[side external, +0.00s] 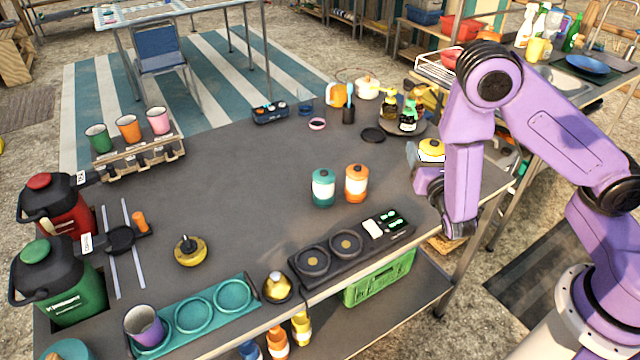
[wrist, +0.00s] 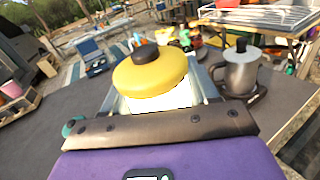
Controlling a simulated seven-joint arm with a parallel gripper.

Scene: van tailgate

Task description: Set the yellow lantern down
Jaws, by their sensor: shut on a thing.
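The yellow lantern (side external: 431,149) has a yellow cap, and in the wrist view it shows a dark knob on top and a pale glowing body (wrist: 150,75). My gripper (side external: 422,165) is shut on it near the right side of the dark table (side external: 230,190). The lantern looks upright. My fingers hide its lower part, so I cannot tell its height above the table. A teal lantern (side external: 323,189) and an orange lantern (side external: 357,184) stand side by side, left of my gripper.
A black unit (side external: 352,248) with two round wells and green lights lies along the front edge. A teal tray (side external: 195,315) is left of it. A metal pot (wrist: 241,72) stands right of the lantern in the wrist view. The table's middle is clear.

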